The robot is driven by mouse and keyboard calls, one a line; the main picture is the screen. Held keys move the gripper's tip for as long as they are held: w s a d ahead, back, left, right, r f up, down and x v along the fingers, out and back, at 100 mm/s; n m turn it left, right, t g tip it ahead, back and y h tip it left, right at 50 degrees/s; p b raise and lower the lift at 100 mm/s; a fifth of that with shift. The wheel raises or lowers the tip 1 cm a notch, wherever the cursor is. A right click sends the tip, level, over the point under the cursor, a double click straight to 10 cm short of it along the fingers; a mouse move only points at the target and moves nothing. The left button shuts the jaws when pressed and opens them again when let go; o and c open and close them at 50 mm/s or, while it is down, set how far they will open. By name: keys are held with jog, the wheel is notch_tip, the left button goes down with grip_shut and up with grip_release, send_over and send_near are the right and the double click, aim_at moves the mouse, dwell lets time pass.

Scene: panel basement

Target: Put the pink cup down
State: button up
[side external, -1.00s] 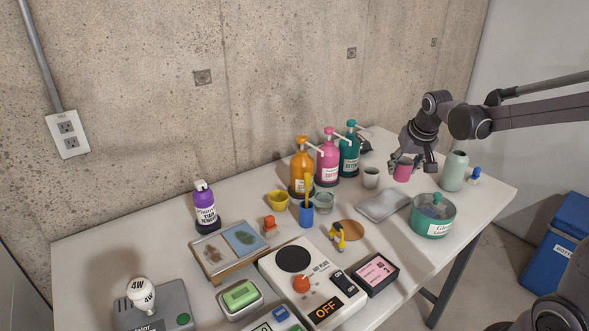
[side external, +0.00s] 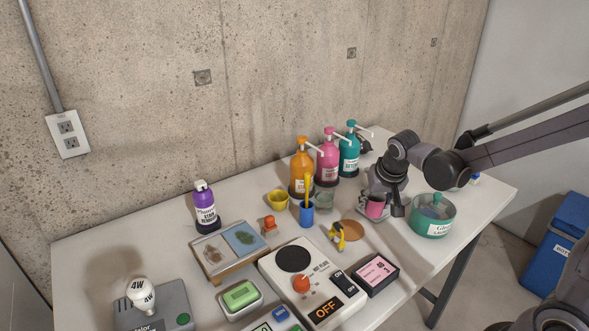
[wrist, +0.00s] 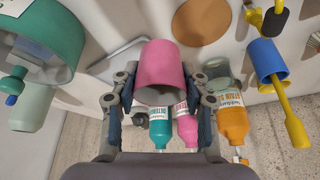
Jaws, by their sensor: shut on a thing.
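The pink cup (side external: 375,207) is held in my gripper (side external: 385,206), which is shut on it. In the wrist view the pink cup (wrist: 163,68) sits between the two fingers of my gripper (wrist: 160,85), one on each side. I cannot tell whether the cup touches the tray.
A green tub (side external: 434,224) stands close to the right of my gripper. A cork disc (side external: 352,229) and a yellow tool (side external: 339,238) lie to the left. Orange (side external: 302,165), pink (side external: 327,160) and teal (side external: 349,155) pump bottles stand behind.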

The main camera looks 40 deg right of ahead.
jog(key=shift+w+a+f, duration=0.75)
jog(key=shift+w+a, duration=0.1)
jog(key=shift+a, duration=0.1)
jog(key=shift+f, duration=2.05)
jog(key=shift+f, duration=0.1)
jog(key=o, duration=0.9)
jog(key=shift+o, duration=0.2)
jog(key=v, duration=1.2)
jog(key=s+a+r+n+t+y, duration=0.1)
jog(key=s+a+n+t+y, duration=0.1)
jog(key=s+n, duration=0.4)
jog(key=shift+s+a+r+n+t+y, duration=0.35)
jog(key=shift+s+a+t, duration=0.25)
jog(key=shift+s+a, duration=1.05)
